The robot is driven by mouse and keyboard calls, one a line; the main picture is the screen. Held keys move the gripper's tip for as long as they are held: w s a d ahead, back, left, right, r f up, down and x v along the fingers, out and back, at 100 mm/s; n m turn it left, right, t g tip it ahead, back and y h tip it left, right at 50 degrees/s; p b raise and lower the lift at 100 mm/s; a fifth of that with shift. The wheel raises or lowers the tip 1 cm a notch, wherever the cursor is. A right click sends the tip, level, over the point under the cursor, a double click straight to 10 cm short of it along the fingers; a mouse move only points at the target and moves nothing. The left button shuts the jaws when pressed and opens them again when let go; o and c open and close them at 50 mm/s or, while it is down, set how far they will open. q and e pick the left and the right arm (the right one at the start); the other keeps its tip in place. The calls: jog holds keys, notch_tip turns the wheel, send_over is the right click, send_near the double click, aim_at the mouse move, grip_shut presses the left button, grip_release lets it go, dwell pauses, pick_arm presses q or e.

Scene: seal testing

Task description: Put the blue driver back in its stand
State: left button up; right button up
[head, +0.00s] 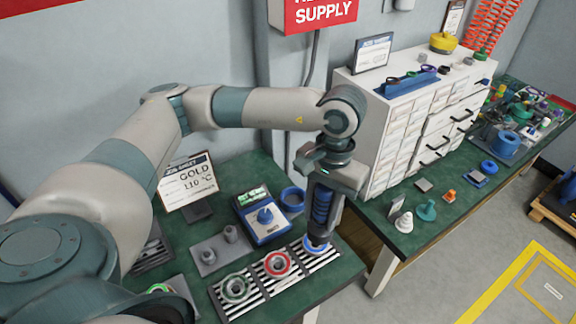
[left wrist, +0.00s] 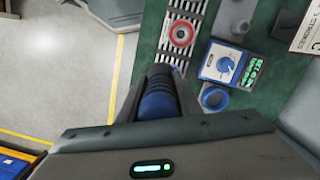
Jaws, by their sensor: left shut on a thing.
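My left gripper (head: 325,215) points down above the right end of the striped racks, shut on the blue driver (head: 321,203). The driver's ribbed blue handle is upright between the fingers. It also shows between the fingers in the left wrist view (left wrist: 158,97). Its lower end is just over or at a blue ring (head: 316,244) on the right striped rack; I cannot tell if they touch. A blue round open holder (head: 292,199), which may be the stand, is behind and left of the gripper. It also shows in the left wrist view (left wrist: 214,97). My right gripper is not in view.
A red ring (head: 277,263) and a green ring (head: 235,288) lie on the striped racks to the left. A blue dial device (head: 266,217) stands behind them. A white drawer cabinet (head: 408,120) is close on the right. The GOLD sign (head: 188,182) stands at the left.

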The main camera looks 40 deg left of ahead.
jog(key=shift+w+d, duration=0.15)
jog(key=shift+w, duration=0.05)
pick_arm(q)
jog(key=shift+w, duration=0.1)
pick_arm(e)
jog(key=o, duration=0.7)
pick_arm(q)
jog(key=n, duration=0.1)
jog(key=w+n, duration=0.1)
jog(key=n, duration=0.1)
jog(key=shift+w+a+f, duration=0.1)
jog(key=shift+w+a, duration=0.05)
jog(key=shift+w, duration=0.15)
jog(key=w+a+f+n+t+p, duration=0.1)
jog(key=w+a+n, duration=0.5)
jog(key=n, duration=0.9)
jog(key=w+a+f+n+t+p, duration=0.1)
jog(key=w+a+f+n, duration=0.3)
jog(key=a+n, duration=0.5)
jog(key=shift+w+a+f+n+t+p, duration=0.3)
jog(key=shift+w+n+p, duration=0.55)
jog(key=shift+n, duration=2.55)
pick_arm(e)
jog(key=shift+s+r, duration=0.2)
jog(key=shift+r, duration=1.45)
pick_arm(q)
jog(key=shift+w+d, duration=0.15)
